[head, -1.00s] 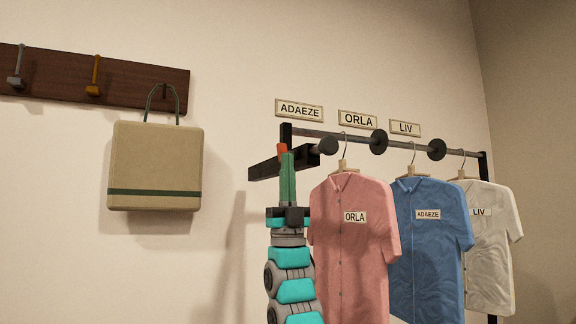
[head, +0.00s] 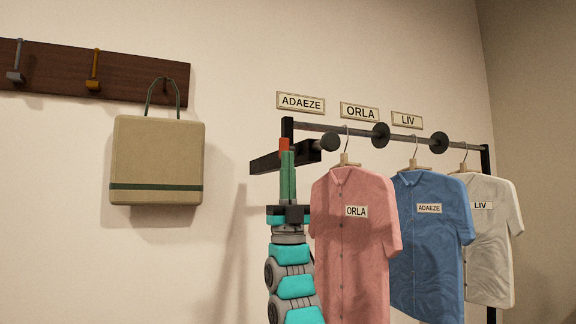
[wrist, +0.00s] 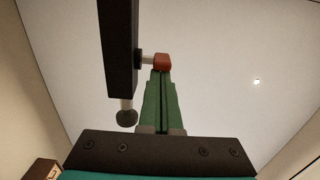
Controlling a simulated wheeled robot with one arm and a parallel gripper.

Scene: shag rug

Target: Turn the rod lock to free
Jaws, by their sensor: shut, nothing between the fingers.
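The rod lock looks to be the small red knob (head: 284,144), by the black bar at the near end of the clothes rail (head: 354,138). In the wrist view the red knob (wrist: 161,61) sits on a short pale pin coming out of the black bar (wrist: 118,45). My gripper (head: 287,155) points upward with its green fingers shut and empty. In the wrist view the fingertips (wrist: 161,75) are right under the red knob; whether they touch it I cannot tell. The lock's markings are not visible.
Pink (head: 350,225), blue (head: 430,240) and white (head: 488,240) shirts hang from the rail, close to my arm on the right. Name plates (head: 301,103) are on the wall above. A beige bag (head: 156,160) hangs from a hook board (head: 130,82) at left.

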